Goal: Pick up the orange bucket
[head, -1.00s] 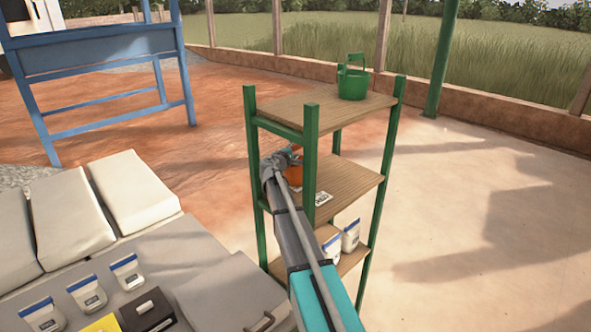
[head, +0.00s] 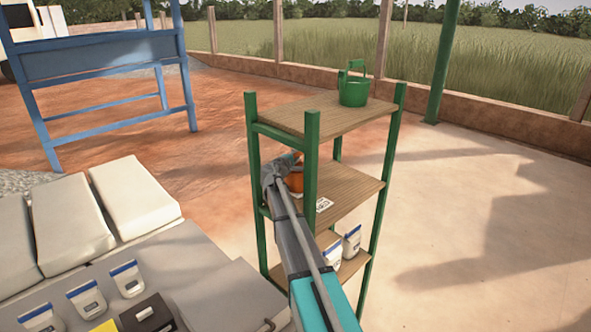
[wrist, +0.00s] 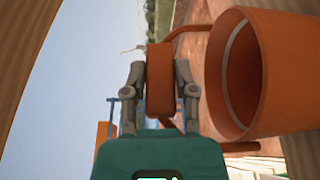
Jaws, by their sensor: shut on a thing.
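The orange bucket (head: 295,182) is at the middle level of the green-posted shelf in the head view, mostly hidden by a post and my gripper (head: 277,168). In the wrist view the orange bucket (wrist: 287,80) is on the right, its open mouth facing left in the picture. My gripper (wrist: 160,88) is shut on the block-shaped grip of the bucket's handle, one finger on each side. I cannot tell whether the bucket's base touches the board.
Green posts stand close to my arm. A grey surface (head: 215,290) with several containers lies at left.

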